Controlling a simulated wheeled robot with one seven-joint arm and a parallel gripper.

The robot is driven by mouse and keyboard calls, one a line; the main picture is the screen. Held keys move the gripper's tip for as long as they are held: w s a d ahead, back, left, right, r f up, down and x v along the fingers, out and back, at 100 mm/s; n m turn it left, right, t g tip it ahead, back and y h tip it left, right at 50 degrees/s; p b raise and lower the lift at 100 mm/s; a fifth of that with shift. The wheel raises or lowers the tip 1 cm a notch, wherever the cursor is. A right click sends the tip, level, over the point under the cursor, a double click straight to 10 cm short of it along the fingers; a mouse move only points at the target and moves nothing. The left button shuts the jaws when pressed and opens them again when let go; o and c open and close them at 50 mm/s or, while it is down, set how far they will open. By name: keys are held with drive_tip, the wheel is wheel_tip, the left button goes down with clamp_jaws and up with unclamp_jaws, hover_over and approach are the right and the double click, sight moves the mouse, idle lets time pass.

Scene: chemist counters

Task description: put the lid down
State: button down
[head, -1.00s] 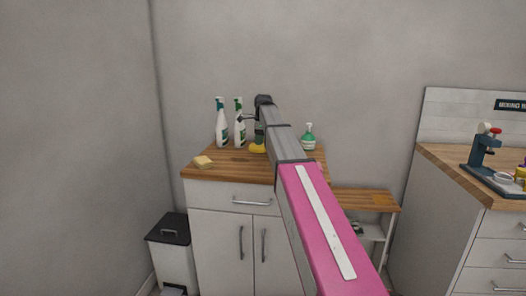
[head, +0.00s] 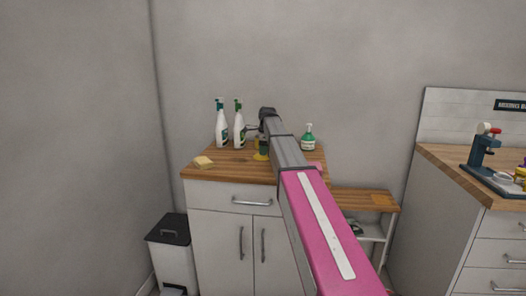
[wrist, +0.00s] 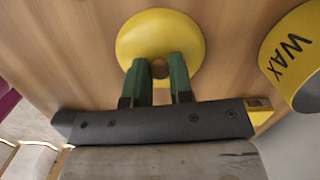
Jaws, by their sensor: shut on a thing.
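The lid is a round yellow disc with a small knob, seen in the wrist view (wrist: 191,42) and, small, in the head view (head: 259,157). My gripper (wrist: 159,72) has its green fingers shut on the knob. The lid is over the wooden counter top (wrist: 75,45), level and very low; I cannot tell whether it touches the wood. A yellow tin marked WAX (wrist: 283,58) stands to the right of the lid in the wrist view, apart from it. In the head view my arm hides much of this area.
Two white spray bottles (head: 222,128) (head: 239,130) stand at the back left of the counter. A yellow sponge (head: 203,162) lies near its left edge. A green soap bottle (head: 308,140) is to the right. Bare wood lies between sponge and lid.

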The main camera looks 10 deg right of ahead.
drive_tip(key=c, duration=1)
unclamp_jaws()
wheel_tip(320, 180, up, 12)
drive_tip(key=d, duration=0.1)
drive_tip(key=shift+s+d, duration=0.15)
drive_tip(key=shift+d, duration=0.1)
